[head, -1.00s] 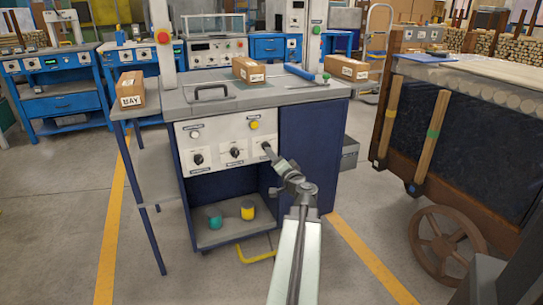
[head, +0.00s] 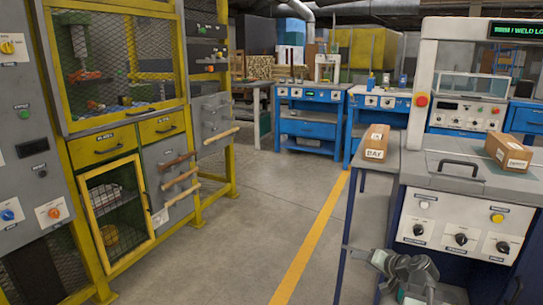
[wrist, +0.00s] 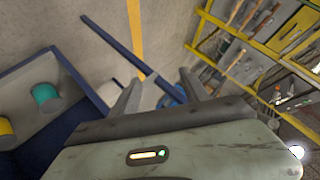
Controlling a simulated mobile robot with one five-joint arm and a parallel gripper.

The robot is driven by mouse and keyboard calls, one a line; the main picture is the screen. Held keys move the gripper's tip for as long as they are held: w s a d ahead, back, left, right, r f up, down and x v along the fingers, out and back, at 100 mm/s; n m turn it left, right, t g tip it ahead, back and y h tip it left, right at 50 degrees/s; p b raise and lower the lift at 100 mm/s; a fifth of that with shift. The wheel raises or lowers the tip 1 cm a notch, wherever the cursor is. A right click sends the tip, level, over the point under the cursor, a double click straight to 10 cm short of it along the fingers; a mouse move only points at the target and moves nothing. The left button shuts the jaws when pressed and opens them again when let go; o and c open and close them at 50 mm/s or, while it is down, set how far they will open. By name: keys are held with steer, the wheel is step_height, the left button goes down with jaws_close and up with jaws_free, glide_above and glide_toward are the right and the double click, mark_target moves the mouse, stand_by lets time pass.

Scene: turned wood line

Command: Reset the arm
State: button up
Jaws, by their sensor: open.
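My gripper (wrist: 160,92) shows in the wrist view with its two grey fingers apart and nothing held between them. Beyond the fingers are grey floor, a yellow floor line and a dark blue leg. In the head view my arm (head: 412,272) shows low at the right, folded in front of the grey control bench (head: 455,212). I cannot tell in the head view whether it touches the bench.
A teal spool (wrist: 46,94) sits in the bench's lower shelf, left of my gripper. A yellow-framed mesh cabinet (head: 122,215) with wooden handles stands at left. A cardboard box (head: 375,142) lies on the bench's side leaf. The aisle floor (head: 255,215) between is clear.

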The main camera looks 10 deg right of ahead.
steer(key=s+a+f+n+g+h+p, duration=0.1)
steer(key=s+a+f+n+g+p, duration=0.2)
steer(key=a, duration=0.7)
steer(key=s+a+n+g+p, duration=0.1)
steer(key=s+a+n+g, duration=0.2)
steer(key=a, duration=0.7)
steer(key=s+a+f+n+g+h+p, duration=0.1)
steer(key=s+a+f+g, duration=0.3)
steer(key=a, duration=0.6)
step_height(320, 180, up, 40)
steer(key=g+p, duration=0.1)
steer(key=p, duration=3.7)
steer(key=shift+w+d, duration=0.25)
steer(key=shift+w, duration=0.2)
